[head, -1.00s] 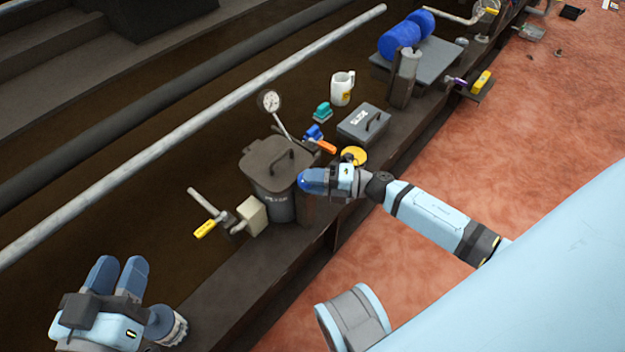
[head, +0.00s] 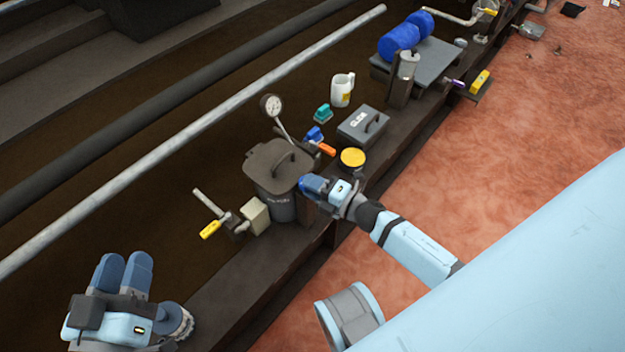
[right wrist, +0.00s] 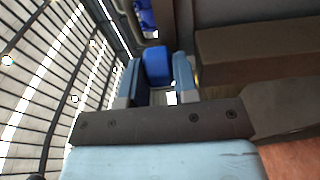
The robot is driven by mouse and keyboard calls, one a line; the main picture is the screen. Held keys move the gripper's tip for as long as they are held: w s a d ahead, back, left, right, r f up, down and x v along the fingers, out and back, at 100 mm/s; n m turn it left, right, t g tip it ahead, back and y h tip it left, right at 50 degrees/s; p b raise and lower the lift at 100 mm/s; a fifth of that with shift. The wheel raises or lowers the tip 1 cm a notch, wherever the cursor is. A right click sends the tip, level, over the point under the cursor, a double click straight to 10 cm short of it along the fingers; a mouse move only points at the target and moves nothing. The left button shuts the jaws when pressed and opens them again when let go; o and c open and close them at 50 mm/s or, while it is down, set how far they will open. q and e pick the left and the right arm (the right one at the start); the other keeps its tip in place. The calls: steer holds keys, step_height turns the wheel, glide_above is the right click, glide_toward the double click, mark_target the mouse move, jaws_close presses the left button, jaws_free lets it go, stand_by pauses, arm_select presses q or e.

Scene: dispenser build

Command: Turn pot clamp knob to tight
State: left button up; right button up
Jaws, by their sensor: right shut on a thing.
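The pot (head: 272,165) is a dark lidded vessel on the dark bench in the head view. My right gripper (head: 306,184) is at the pot's right side. In the right wrist view its two light blue fingers are shut on a blue block-like knob (right wrist: 157,65), which I take to be the clamp knob. In the head view the fingers hide most of the knob, and no tight or loose mark is readable. My left gripper (head: 123,274) is at the lower left, away from the pot, its two blue fingers slightly apart with nothing seen between them.
A dial gauge (head: 271,105) stands behind the pot. A yellow-handled valve (head: 210,229) is left of it. The red floor in front is open.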

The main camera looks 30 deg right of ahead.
steer(key=shift+a+m+t+h, duration=0.15)
steer(key=shift+m+t+h, duration=0.65)
steer(key=shift+m+h, duration=0.65)
steer(key=shift+h, duration=0.55)
steer(key=o, duration=0.6)
steer(key=shift+o, duration=0.2)
steer(key=shift+s, duration=0.15)
